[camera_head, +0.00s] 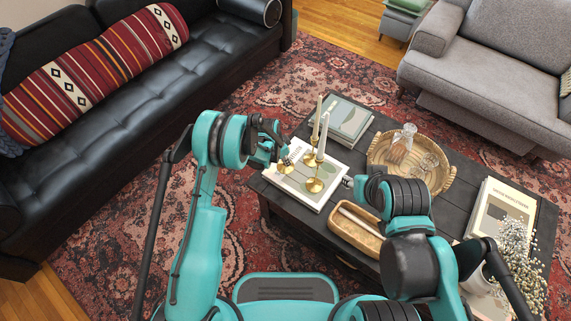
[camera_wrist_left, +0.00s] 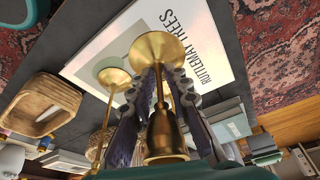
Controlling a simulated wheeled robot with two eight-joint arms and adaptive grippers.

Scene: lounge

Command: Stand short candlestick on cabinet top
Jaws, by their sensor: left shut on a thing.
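My left gripper (camera_head: 277,150) is shut on a short brass candlestick (camera_head: 286,166) at the left part of the coffee table. In the left wrist view, the candlestick's round base (camera_wrist_left: 155,47) points away from me, with its stem between the two fingers (camera_wrist_left: 165,88). It is over the white book (camera_head: 306,183); I cannot tell whether it touches it. Two other brass candlesticks with white candles (camera_head: 315,181) stand close beside it on the book. My right gripper (camera_head: 349,182) is mostly hidden behind its own arm. No cabinet top can be made out.
The dark coffee table (camera_head: 463,165) also holds a wicker tray (camera_head: 446,183) with glassware, a wooden box (camera_head: 355,240), books (camera_head: 498,212) and a vase of white flowers (camera_head: 511,255). A black sofa (camera_head: 120,105) stands left, a grey one (camera_head: 490,60) right. Patterned rug (camera_head: 285,85) lies between.

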